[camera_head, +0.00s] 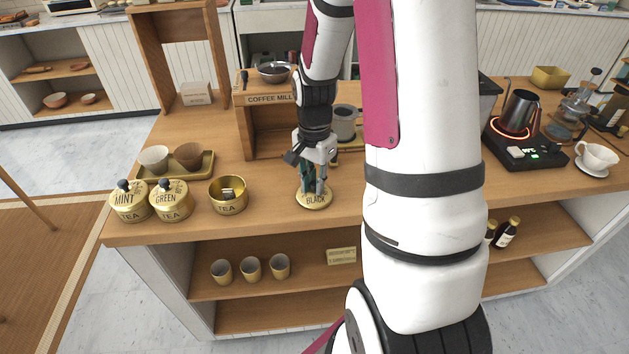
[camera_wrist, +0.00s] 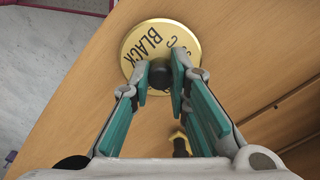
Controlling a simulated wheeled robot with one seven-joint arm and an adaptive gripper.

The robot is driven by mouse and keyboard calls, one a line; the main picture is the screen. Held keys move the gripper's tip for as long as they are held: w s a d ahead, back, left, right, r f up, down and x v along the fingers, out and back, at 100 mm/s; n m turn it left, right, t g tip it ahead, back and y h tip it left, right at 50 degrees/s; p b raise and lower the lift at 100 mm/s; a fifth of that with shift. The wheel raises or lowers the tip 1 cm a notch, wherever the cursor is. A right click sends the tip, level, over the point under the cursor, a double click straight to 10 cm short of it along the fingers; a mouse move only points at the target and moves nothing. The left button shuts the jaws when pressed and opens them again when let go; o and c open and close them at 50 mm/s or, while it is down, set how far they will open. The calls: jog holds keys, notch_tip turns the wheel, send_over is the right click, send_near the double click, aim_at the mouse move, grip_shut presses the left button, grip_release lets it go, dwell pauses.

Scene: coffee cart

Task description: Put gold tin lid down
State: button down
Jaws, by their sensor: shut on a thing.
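The gold tin lid (camera_head: 314,203), marked BLACK, is at the counter top near its front edge, right of the open tin. My gripper (camera_head: 314,187) points down over it, shut on its dark knob. In the wrist view the round lid (camera_wrist: 137,67) lies beyond the fingertips, with the knob between the teal pads of my gripper (camera_wrist: 161,80). The lid looks level and at or very close to the wood; I cannot tell if it touches. The open gold tin (camera_head: 228,206) marked TEA stands to the left with something pale inside.
Lidded MINT (camera_head: 130,212) and GREEN (camera_head: 172,211) tins stand farther left. A tray (camera_head: 206,164) with two cups is behind them. The coffee mill box (camera_head: 268,110) stands behind my gripper. Bare counter (camera_head: 272,205) lies between the open tin and the lid.

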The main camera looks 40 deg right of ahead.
aim_at(314, 183)
jog(key=shift+f, duration=0.1)
jog(key=c, duration=1.5)
grip_release()
notch_tip(314, 183, up, 12)
jog(key=s+a+r+n+t, duration=0.1)
jog(key=s+a+r+n, duration=0.2)
jog(key=s+a+n, duration=0.2)
jog(key=s+a+r+n+t, duration=0.2)
jog(key=s+a+r+n, duration=0.2)
jog(key=a, duration=0.3)
jog(key=s+a+r+n+t, duration=0.1)
jog(key=s+a+r+n, duration=0.3)
jog(key=s+a+n, duration=0.1)
jog(key=shift+s+a+n, duration=0.4)
jog(key=shift+s+n, duration=0.45)
jog(key=shift+n, duration=0.05)
